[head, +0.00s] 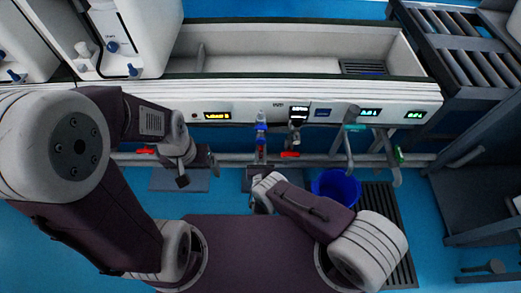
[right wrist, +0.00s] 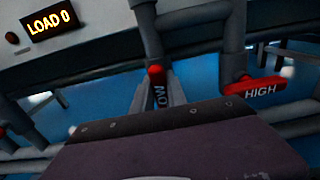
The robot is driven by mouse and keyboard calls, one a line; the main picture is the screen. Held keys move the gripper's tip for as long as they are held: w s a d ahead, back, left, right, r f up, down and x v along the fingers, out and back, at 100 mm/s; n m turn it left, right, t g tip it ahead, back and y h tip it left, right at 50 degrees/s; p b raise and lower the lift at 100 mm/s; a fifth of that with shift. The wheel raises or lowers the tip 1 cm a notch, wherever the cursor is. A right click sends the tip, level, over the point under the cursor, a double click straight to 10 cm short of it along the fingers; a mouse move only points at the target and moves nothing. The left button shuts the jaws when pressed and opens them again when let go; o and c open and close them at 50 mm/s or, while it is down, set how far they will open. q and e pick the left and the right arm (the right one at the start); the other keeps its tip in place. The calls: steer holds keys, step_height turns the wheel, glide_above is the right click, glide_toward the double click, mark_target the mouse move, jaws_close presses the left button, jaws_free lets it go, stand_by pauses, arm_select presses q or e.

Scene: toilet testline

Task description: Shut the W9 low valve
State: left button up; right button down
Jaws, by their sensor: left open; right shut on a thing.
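The low valve shows in the right wrist view as a red handle (right wrist: 157,88), its lettering partly hidden and reading "OW". It points toward the camera from a grey pipe. My right gripper (right wrist: 160,97) is shut on this handle, one grey finger on each side. In the head view my right wrist is below the bench front, and its fingertips are hard to make out. My left gripper (head: 183,181) is open and empty near the pipe at left, apart from the low valve. No W9 label is readable.
A red HIGH handle (right wrist: 260,90) lies sideways just right of the low valve. A "LOAD 0" display (right wrist: 50,32) is at upper left. A horizontal pipe runs under the bench front. A blue bucket (head: 336,187) stands on the floor at right.

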steer(key=shift+m, duration=0.3)
steer(key=m, duration=0.3)
steer(key=shift+d+m, duration=0.25)
steer(key=shift+m, duration=0.15)
steer(key=m, duration=0.4)
steer(key=shift+d+f+m, duration=0.15)
steer(key=shift+d+m, duration=0.05)
steer(key=shift+m, duration=0.1)
steer(key=shift+d+f+m+p, duration=0.1)
steer(key=shift+f+m, duration=0.05)
steer(key=shift+m, duration=1.3)
steer(key=shift+d+f+m+p, duration=0.1)
steer(key=shift+f+m+p, duration=0.1)
steer(key=shift+m, duration=1.3)
steer(key=shift+f+m+p, duration=0.1)
steer(key=shift+f+m, duration=0.05)
steer(key=shift+m, duration=1.3)
steer(key=c, duration=1.3)
jaws_free()
